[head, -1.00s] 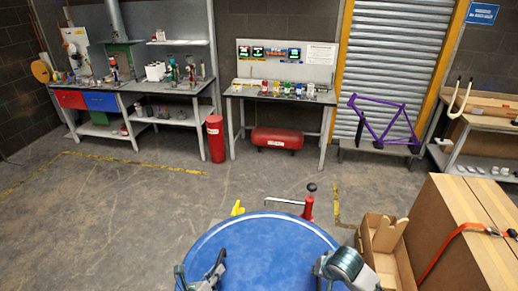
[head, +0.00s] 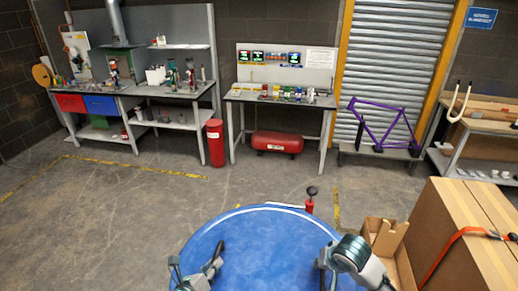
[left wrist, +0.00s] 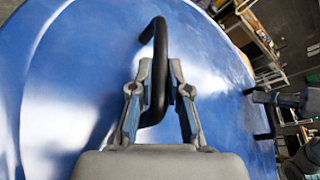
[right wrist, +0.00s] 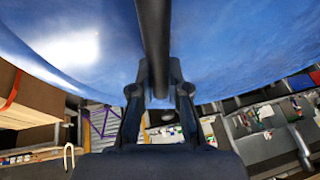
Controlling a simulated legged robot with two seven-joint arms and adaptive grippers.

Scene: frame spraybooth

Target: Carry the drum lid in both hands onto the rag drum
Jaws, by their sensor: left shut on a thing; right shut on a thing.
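The drum lid (head: 270,245) is a large blue disc with a pale rim, filling the bottom middle of the head view. My left gripper (head: 199,264) is shut on a black bent handle (left wrist: 157,75) on the lid, which shows between its fingers in the left wrist view. My right gripper (head: 328,268) is shut on a black bar handle (right wrist: 153,40) at the lid's right side, seen in the right wrist view. I cannot make out the rag drum for certain; anything beneath the lid is hidden.
A red post with a black knob (head: 311,198) stands just past the lid's far rim. An open cardboard box (head: 385,238) and a large strapped carton (head: 465,235) stand close at right. Benches (head: 160,90) line the back wall. Grey floor (head: 120,220) is clear at left.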

